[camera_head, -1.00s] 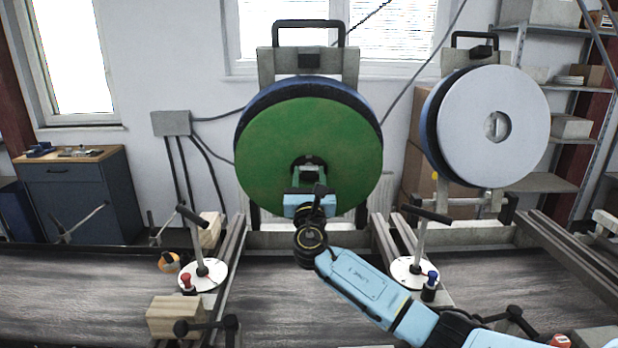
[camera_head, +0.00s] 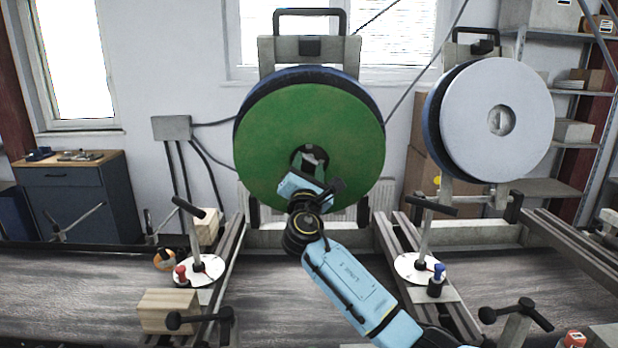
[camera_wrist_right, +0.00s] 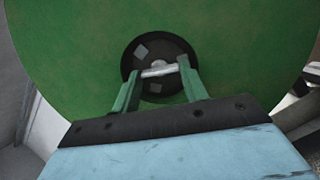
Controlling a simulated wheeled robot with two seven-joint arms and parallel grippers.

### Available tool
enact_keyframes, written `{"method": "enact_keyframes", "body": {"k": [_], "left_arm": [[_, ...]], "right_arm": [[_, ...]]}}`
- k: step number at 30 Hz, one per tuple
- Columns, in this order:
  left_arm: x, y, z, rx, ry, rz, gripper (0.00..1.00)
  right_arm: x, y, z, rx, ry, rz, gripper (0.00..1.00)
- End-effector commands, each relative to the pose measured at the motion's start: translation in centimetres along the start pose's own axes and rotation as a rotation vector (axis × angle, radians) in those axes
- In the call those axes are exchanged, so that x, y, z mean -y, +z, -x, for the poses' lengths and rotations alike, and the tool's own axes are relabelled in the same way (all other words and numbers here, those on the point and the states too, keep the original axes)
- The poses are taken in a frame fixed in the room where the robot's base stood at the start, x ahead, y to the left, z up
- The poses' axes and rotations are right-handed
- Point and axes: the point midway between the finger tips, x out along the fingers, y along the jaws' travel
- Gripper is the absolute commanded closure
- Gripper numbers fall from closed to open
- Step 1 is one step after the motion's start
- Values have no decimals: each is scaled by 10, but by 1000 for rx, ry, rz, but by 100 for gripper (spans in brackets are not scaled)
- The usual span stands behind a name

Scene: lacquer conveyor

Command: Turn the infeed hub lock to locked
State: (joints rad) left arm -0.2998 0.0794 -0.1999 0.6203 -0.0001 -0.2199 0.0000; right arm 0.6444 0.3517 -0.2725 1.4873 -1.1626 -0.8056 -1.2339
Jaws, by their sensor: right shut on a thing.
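The green reel (camera_head: 270,140) stands upright at the middle back, with a dark round hub at its centre. The hub lock, a small pale metal bar (camera_wrist_right: 158,72) in the dark hub, shows in the right wrist view. My right gripper (camera_wrist_right: 160,69) reaches into the hub and is shut on this bar, one green finger at each end. In the head view the right gripper (camera_head: 310,171) is rolled, its blue body sloping down to the right and partly covering the hub. The lock's markings are not readable. My left gripper is not in view.
A second reel with a pale face (camera_head: 470,125) stands to the right. Posts with black handles (camera_head: 190,207) (camera_head: 430,205) rise on either side of my arm. A wooden block (camera_head: 167,311) lies at the lower left. The dark belt (camera_head: 80,290) runs below.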

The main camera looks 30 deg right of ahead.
Motion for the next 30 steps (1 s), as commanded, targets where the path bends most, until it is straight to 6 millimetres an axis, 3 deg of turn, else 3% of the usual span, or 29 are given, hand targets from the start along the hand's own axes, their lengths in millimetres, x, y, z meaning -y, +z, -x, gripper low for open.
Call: {"method": "enact_keyframes", "body": {"k": [12, 30], "left_arm": [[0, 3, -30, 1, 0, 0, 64], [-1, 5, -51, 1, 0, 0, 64]], "right_arm": [[-1, -2, 2, -1, -53, -395, 79], [-3, 0, 0, -1, -116, -867, 79]]}}
